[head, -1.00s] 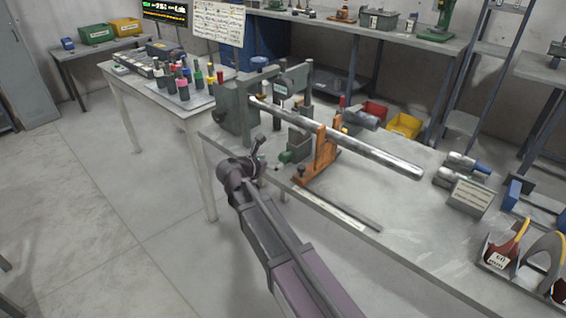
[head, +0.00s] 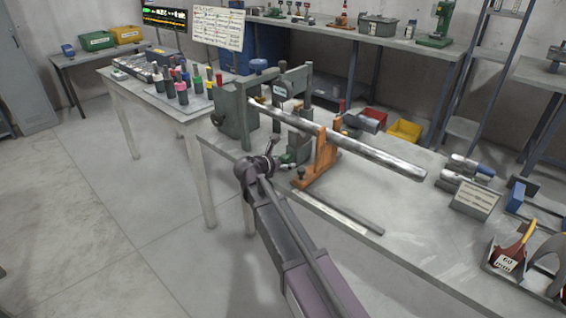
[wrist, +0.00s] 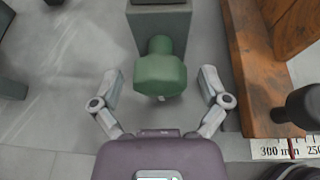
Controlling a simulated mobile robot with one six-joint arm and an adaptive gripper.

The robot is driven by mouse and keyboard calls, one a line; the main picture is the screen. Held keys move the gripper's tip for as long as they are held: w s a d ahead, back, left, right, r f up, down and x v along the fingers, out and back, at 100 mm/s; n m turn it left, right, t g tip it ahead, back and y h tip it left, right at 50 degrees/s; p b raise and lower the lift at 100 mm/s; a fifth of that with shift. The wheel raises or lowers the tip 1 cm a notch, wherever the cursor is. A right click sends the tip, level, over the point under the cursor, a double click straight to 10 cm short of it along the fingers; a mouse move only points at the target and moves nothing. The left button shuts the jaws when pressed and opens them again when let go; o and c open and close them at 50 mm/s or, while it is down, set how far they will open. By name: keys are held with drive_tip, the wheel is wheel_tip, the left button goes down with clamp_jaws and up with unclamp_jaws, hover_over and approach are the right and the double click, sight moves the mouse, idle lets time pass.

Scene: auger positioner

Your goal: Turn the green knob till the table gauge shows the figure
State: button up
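The green knob (wrist: 160,75) sits at the end of a grey block (wrist: 160,30) in the wrist view. In the head view the knob (head: 287,159) is small and partly hidden by my arm. My gripper (wrist: 160,82) is open, with one finger on each side of the knob and visible gaps between. In the head view my gripper (head: 274,152) is small beside the knob. A white scale strip (wrist: 285,149) marked 300 mm with a red line shows at the lower right of the wrist view. I cannot read a table gauge's figure in the head view.
An orange stand (head: 324,158) holds a long metal bar (head: 370,153) right of the knob; its orange-brown side (wrist: 255,70) is close to my right finger. A dark round handle (wrist: 302,107) is also there. A yellow bin (head: 404,131) stands behind. Floor left of the bench is clear.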

drive_tip(key=c, duration=1)
drive_tip(key=shift+m, duration=0.3)
drive_tip(key=m+t+y+b, duration=0.1)
drive_tip(key=m+t+y, duration=0.1)
drive_tip(key=m, duration=0.1)
drive_tip(key=shift+f+m+b, duration=0.15)
drive_tip(key=shift+m+b, duration=0.15)
drive_tip(key=shift+b, duration=0.1)
drive_tip(key=m+t+y+b, duration=0.1)
drive_tip(key=m+b, duration=0.1)
drive_tip(key=m, duration=0.1)
drive_tip(key=shift+t, duration=0.4)
drive_tip(key=shift+m, duration=0.3)
drive_tip(key=o, duration=1.2)
drive_tip(key=shift+c, duration=0.2)
